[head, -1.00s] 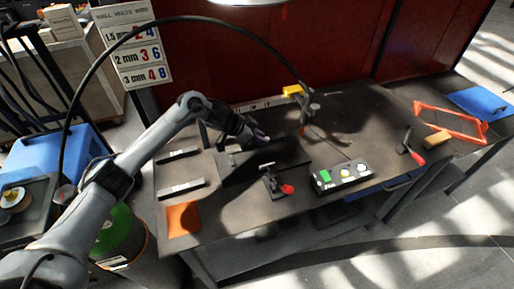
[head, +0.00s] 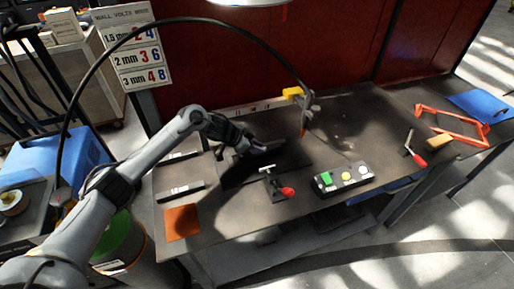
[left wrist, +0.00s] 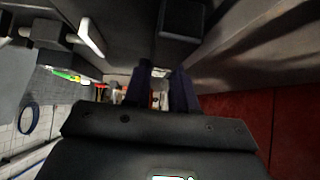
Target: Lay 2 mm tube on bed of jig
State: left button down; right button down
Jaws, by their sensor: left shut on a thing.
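My left gripper (head: 256,148) is low over the dark jig (head: 286,160) in the middle of the bench. In the left wrist view its two dark fingers (left wrist: 161,92) stand close together, with a small pale piece (left wrist: 160,72) between their tips. I take this to be the tube; its length and its gauge cannot be made out. Whether it touches the jig bed is hidden by the fingers. A clamp with a red handle (head: 287,192) stands at the jig's front. My right gripper is not in view.
Two dark labelled racks, the nearer one (head: 180,189) clear of my arm, lie left of the jig. An orange pad (head: 182,222) is in front. A button box (head: 342,177) stands to the right. A torch on a hose (head: 303,115) hangs behind. A wall chart (head: 135,50) shows settings.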

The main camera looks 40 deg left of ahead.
pick_arm(q)
jog(key=shift+f, duration=0.4)
jog(key=c, duration=1.1)
grip_release()
jog(key=shift+f, duration=0.1)
jog(key=shift+o, duration=1.1)
jog(key=shift+s, duration=0.1)
jog(key=shift+o, duration=0.3)
jog(key=shift+s+f, duration=0.1)
jog(key=shift+f, duration=0.05)
